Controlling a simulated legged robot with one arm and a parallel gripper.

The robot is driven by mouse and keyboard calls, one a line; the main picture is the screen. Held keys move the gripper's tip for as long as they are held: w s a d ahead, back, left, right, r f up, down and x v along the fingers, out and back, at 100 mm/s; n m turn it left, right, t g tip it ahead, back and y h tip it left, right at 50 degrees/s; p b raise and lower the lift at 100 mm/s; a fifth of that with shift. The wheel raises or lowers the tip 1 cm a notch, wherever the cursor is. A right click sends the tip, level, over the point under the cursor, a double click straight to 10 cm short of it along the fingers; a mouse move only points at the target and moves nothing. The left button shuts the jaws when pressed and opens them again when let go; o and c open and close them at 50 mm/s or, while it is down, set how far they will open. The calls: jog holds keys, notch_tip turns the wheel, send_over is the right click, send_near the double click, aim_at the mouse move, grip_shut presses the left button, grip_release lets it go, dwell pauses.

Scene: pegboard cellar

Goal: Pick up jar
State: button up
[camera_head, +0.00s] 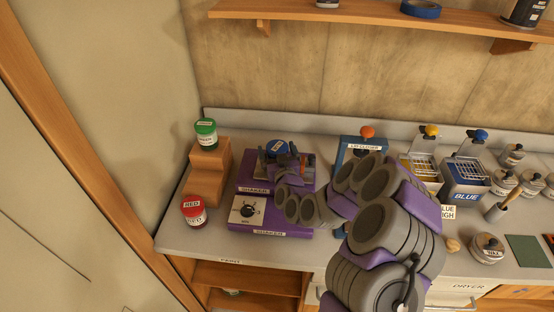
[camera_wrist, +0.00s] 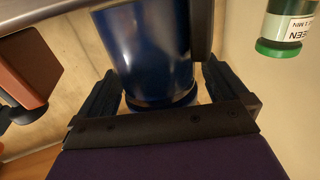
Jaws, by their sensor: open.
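A blue jar (camera_head: 277,146) with a blue lid stands at the purple shaker (camera_head: 272,224), on its rear part. In the wrist view the blue jar (camera_wrist: 150,50) fills the space between my two fingers. My gripper (camera_head: 283,160) is at the jar and partly hides it in the head view. In the wrist view my gripper (camera_wrist: 160,92) is open, with one dark finger on each side of the jar. I cannot tell whether either finger touches it.
A green-lidded jar (camera_head: 205,132) stands on a wooden step (camera_head: 209,160), left of the shaker. A red jar (camera_head: 194,210) stands lower in front. A blue device with an orange knob (camera_head: 367,132) and wire-basket units (camera_head: 466,182) stand to the right. A shelf (camera_head: 380,16) runs above.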

jog(key=shift+c, duration=0.4)
jog(key=c, duration=1.3)
